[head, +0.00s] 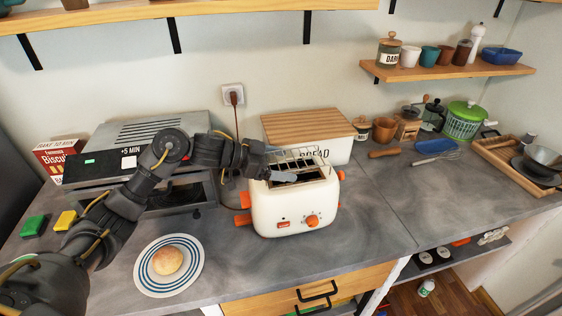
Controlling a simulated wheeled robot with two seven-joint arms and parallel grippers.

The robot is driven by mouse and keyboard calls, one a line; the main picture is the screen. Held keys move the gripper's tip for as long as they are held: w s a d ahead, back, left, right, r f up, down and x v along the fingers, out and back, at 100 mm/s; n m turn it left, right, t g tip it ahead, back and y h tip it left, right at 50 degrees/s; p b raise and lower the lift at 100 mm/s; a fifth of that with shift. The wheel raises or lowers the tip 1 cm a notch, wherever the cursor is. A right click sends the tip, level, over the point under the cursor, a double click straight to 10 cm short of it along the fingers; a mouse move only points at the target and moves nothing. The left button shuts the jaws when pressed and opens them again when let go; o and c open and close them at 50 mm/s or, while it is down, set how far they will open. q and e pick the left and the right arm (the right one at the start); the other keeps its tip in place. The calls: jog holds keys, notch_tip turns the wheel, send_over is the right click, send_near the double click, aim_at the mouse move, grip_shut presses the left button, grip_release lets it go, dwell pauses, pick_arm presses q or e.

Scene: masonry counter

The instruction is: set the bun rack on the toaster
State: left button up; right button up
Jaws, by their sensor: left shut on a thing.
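The cream toaster (262,207) with orange knob, levers and handles stands on the grey counter in the middle of the head view. The bun rack (303,158), a thin metal wire frame, is over the toaster's top slots. My left gripper (286,177) comes in from the left at the toaster's top and is shut on the rack. The dark fingers partly hide the slots and the near part of the rack. I cannot tell whether the rack touches the toaster. My right gripper is not in view.
A wooden-lidded bread bin (340,150) stands close behind the toaster. A toaster oven (150,130) is behind my left arm. A striped plate (143,262) with a bun (168,260) lies front left.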

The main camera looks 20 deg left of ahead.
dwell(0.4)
pick_arm(q)
jog(key=shift+f, duration=0.4)
jog(key=o, duration=0.9)
jog(key=shift+r, duration=0.1)
notch_tip(320, 180, up, 6)
jog(key=p, duration=0.7)
dwell(0.5)
